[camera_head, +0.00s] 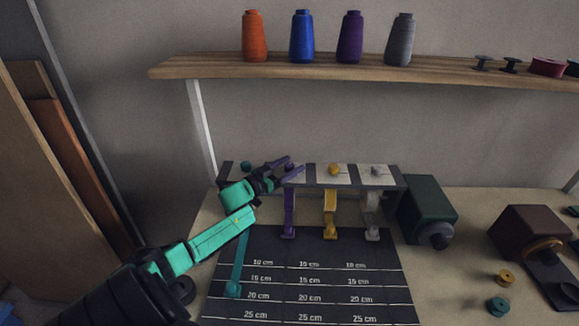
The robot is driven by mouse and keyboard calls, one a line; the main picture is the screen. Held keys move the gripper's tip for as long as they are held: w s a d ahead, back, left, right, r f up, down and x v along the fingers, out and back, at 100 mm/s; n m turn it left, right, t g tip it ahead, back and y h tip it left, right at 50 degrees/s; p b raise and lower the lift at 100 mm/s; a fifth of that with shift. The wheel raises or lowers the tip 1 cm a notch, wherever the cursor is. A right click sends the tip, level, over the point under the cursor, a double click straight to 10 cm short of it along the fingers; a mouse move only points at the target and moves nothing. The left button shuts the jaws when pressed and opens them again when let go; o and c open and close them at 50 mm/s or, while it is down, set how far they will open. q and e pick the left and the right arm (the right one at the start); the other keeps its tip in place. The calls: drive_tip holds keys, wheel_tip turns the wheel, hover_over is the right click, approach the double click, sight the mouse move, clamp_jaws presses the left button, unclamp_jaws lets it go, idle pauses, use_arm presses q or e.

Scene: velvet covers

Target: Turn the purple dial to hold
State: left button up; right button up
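A row of panels with small dials sits at the back of the worktable. The purple dial (289,167) is a small dark shape, largely hidden by my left gripper. The purple ribbon (289,215) hangs below it. My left gripper (295,164) reaches in from the left; its two purplish fingers are apart, with the dial seen between or just behind them. I cannot tell whether they touch it. The dial's pointing direction and any hold label are too small to read. My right gripper is not in view.
Beside it are a teal dial (246,166), a yellow dial (335,169) and a grey dial (377,170). A dark measuring mat (390,285) lies in front. A green box (428,207) stands right. A shelf (210,69) with thread cones hangs above.

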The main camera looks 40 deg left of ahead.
use_arm(q)
drive_tip(key=shift+s, duration=0.1)
drive_tip(key=s+a, duration=0.2)
drive_tip(key=s, duration=1.2)
drive_tip(key=shift+s, duration=0.15)
